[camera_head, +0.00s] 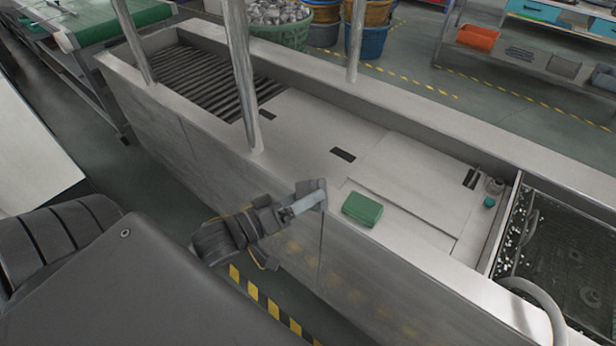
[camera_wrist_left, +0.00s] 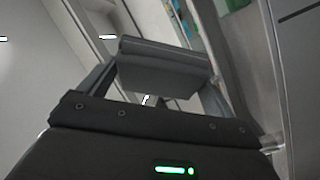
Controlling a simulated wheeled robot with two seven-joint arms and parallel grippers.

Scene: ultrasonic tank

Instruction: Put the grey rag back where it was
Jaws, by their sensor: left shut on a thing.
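The grey rag (camera_wrist_left: 165,68) is a folded grey piece between the two fingers of my left gripper (camera_wrist_left: 158,85) in the wrist view. In the head view my left gripper (camera_head: 300,204) is at the near edge of the long metal tank bench (camera_head: 345,262), shut on the rag (camera_head: 311,187). The rag is beside the near rim. I cannot tell whether it touches the rim. My right gripper is not in view.
A green block (camera_head: 362,209) lies on the bench just right of my left gripper. Metal posts (camera_head: 243,75) rise from the bench at left. A dark open tank (camera_head: 560,250) with a curved pipe (camera_head: 540,300) is at right. The flat top (camera_head: 320,125) is mostly clear.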

